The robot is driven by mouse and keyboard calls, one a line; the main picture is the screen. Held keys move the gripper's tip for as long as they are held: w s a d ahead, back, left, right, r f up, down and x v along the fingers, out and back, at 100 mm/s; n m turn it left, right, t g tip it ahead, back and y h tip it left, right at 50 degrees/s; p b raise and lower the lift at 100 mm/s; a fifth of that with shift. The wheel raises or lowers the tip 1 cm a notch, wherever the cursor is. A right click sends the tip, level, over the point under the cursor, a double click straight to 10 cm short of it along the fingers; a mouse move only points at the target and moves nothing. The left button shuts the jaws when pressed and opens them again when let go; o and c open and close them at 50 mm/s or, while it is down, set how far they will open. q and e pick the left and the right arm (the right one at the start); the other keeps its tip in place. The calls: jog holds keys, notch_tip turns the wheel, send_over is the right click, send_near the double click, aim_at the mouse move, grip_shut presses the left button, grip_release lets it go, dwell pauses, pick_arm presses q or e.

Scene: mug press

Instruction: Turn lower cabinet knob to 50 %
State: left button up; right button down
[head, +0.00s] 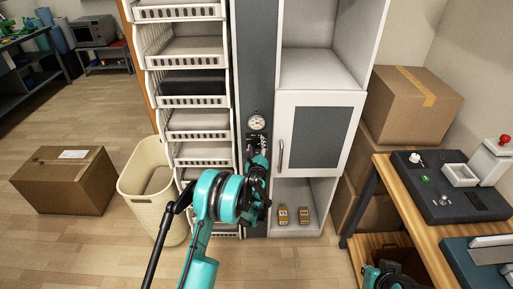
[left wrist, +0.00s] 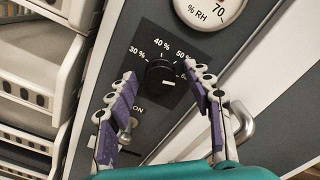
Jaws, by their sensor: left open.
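The lower cabinet knob (left wrist: 160,73) is a round black dial on a dark plate marked 30%, 40%, 50% and 60%. Its white mark sits at its lower right in the left wrist view, on the 60% side. My left gripper (left wrist: 159,74) is open, with one purple finger on each side of the knob. I cannot tell whether either finger touches it. In the head view my left gripper (head: 257,150) is at the grey panel and hides the knob. A teal and black part of my right arm shows at the bottom edge; its fingers are not visible.
A round humidity gauge (head: 257,122) is above the knob. White basket shelves (head: 195,52) stand left of the panel, and a cabinet door with a metal handle (head: 281,155) is on the right. A small switch (left wrist: 126,133) marked ON is below the knob.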

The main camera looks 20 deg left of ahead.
pick_arm(q)
jog(key=c, duration=1.2)
jog(key=shift+o, duration=0.2)
jog(key=shift+n, duration=0.4)
jog(key=n, duration=0.4)
jog(key=shift+n, duration=2.5)
jog(key=shift+f, duration=0.1)
jog(key=o, duration=1.2)
jog(key=shift+c, duration=0.2)
